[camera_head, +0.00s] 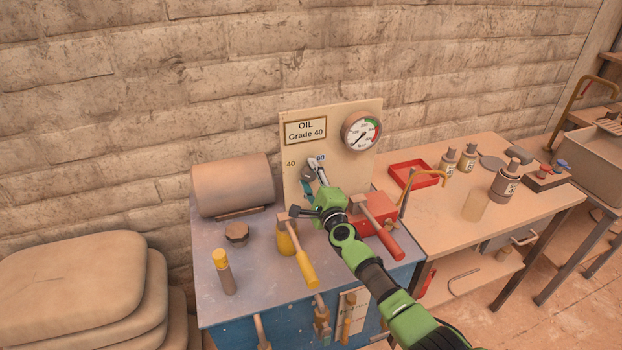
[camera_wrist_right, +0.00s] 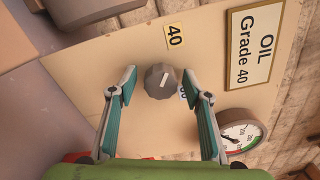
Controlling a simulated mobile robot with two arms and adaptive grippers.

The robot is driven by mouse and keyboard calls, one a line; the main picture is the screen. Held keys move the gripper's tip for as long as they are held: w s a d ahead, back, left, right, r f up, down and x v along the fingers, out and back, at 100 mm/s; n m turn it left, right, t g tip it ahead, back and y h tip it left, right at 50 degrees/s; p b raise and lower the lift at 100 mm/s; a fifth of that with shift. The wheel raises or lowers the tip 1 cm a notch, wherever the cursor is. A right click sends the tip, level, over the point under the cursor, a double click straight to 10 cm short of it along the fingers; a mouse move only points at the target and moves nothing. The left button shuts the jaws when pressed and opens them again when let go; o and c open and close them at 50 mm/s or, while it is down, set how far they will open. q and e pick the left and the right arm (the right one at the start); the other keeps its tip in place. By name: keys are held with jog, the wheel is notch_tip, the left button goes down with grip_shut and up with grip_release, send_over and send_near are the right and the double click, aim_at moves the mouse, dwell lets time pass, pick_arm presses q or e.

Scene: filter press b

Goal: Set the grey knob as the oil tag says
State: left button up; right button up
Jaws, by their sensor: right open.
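The grey knob (camera_wrist_right: 160,84) sits on the upright beige panel (camera_head: 362,106); in the head view it (camera_head: 308,173) is partly covered by my right gripper. A short white mark shows on its face; I cannot tell surely which number it points to. The label 40 (camera_head: 291,163) is on its left and the label 60 (camera_head: 320,158) on its right in the head view. The oil tag (camera_head: 306,130) above reads "OIL Grade 40". My right gripper (camera_wrist_right: 160,85) is open, its fingers on either side of the knob in the wrist view, with visible gaps. My left gripper is not in view.
A pressure gauge (camera_head: 361,131) is right of the tag. Yellow (camera_head: 306,270) and red (camera_head: 386,236) handles stand near my right arm on the blue bench. A tank (camera_head: 232,186) is at left. The right-hand table holds a red tray (camera_head: 413,174) and bottles.

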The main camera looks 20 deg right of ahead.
jog(key=shift+a, duration=0.1)
jog(key=shift+s+a+r, duration=0.2)
jog(key=shift+a, duration=0.05)
jog(key=shift+s+r, duration=0.1)
jog(key=shift+s, duration=0.35)
jog(key=s+d, duration=0.1)
jog(key=s, duration=0.9)
jog(key=shift+s+f, duration=0.35)
